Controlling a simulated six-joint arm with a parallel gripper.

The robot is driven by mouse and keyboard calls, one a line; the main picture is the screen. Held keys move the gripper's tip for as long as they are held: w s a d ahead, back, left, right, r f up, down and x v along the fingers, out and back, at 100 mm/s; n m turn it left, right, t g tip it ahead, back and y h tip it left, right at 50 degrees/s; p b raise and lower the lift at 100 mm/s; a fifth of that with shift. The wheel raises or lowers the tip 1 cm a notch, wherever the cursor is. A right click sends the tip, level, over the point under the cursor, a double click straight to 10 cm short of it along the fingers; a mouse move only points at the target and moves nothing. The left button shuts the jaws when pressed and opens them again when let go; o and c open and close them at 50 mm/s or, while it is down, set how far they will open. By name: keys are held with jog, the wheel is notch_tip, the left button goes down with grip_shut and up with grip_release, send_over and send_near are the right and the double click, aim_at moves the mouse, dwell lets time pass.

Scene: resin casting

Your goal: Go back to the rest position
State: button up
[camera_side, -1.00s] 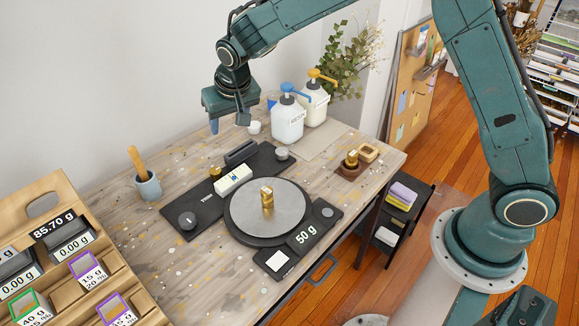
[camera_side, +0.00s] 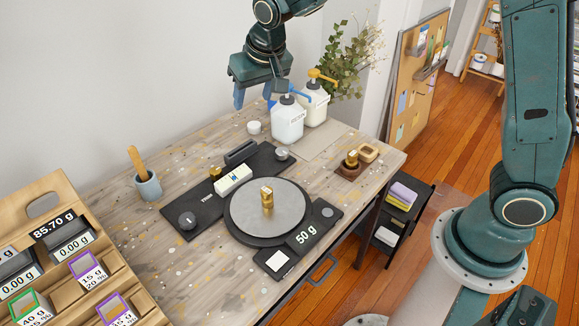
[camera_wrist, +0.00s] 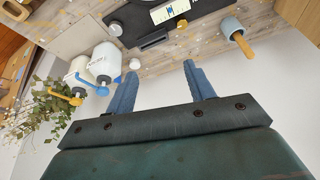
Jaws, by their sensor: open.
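My gripper (camera_side: 254,96) is raised above the back of the workbench in the side view, close to the wall and the pump bottles. Its blue fingers are open with nothing between them; they also show spread apart and empty in the wrist view (camera_wrist: 161,82). A brass weight (camera_side: 267,200) stands on the round grey plate of the scale (camera_side: 290,222), whose display reads 50 g. My gripper is well behind and above this scale, touching nothing that I can see.
Two white pump bottles, one with a blue pump (camera_side: 287,122) and one with an orange pump (camera_side: 316,104), stand below right of my gripper. A leafy plant (camera_side: 345,62) is behind them. A cup with a wooden stick (camera_side: 148,185) and a slotted wooden rack (camera_side: 62,225) are at left.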

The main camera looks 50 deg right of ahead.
jog(key=s+d+r+n, duration=0.1)
jog(key=s+d+r, duration=0.25)
jog(key=s, duration=0.35)
jog(key=s+d+r, duration=0.3)
jog(key=s+r, duration=0.2)
jog(key=s, duration=0.3)
jog(key=s+d+n+t, duration=0.1)
jog(key=s+d, duration=0.1)
jog(key=s, duration=1.4)
jog(key=shift+s+d+f+y, duration=0.2)
jog(key=shift+f+y, duration=0.1)
jog(key=shift+f, duration=0.1)
